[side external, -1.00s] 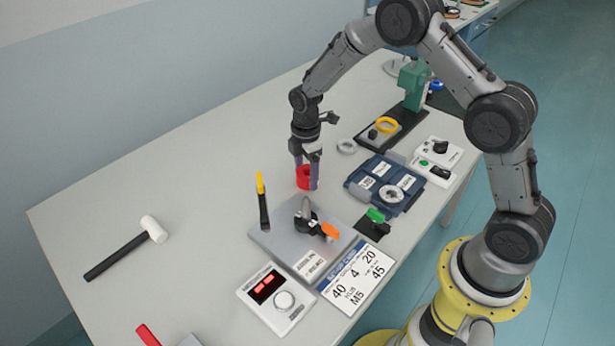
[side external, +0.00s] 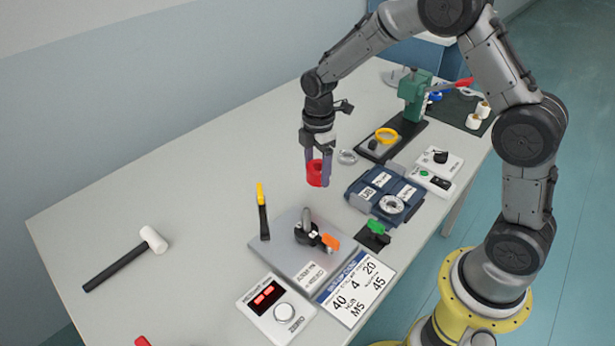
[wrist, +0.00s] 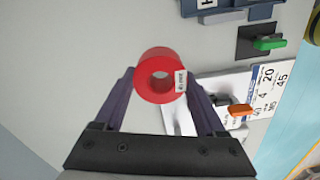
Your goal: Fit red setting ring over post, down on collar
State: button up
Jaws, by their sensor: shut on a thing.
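The red setting ring (side external: 314,172) is held between the fingertips of my gripper (side external: 318,181), above the table. In the wrist view the ring (wrist: 147,73) shows its round hole and a small white label on its right side. The grey post (side external: 307,219) stands upright on a grey plate (side external: 280,240), with a dark collar (side external: 306,239) at its foot. The ring is apart from the post, behind it and higher in the side view. In the wrist view, the post is not clearly visible; the ring and right finger cover part of the plate.
An orange-handled lever (side external: 331,243) sits beside the post. A yellow-handled tool (side external: 262,208) stands at the plate's left. A blue case (side external: 372,181), a green-topped switch (side external: 376,228) and a settings card (side external: 356,288) lie to the right. A mallet (side external: 118,268) lies left, with free table around it.

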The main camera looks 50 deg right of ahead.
jog(key=s+r, duration=0.6)
jog(key=s, duration=0.4)
notch_tip(320, 180, up, 5)
jog(key=n, duration=0.1)
send_over(305, 219)
jog(key=shift+w+d+f, duration=0.1)
jog(key=shift+w+d, duration=0.1)
jog(key=shift+w, duration=0.05)
jog(key=shift+f, duration=0.1)
jog(key=shift+f, duration=2.85)
jog(key=shift+f, duration=4.05)
jog(key=o, duration=1.4)
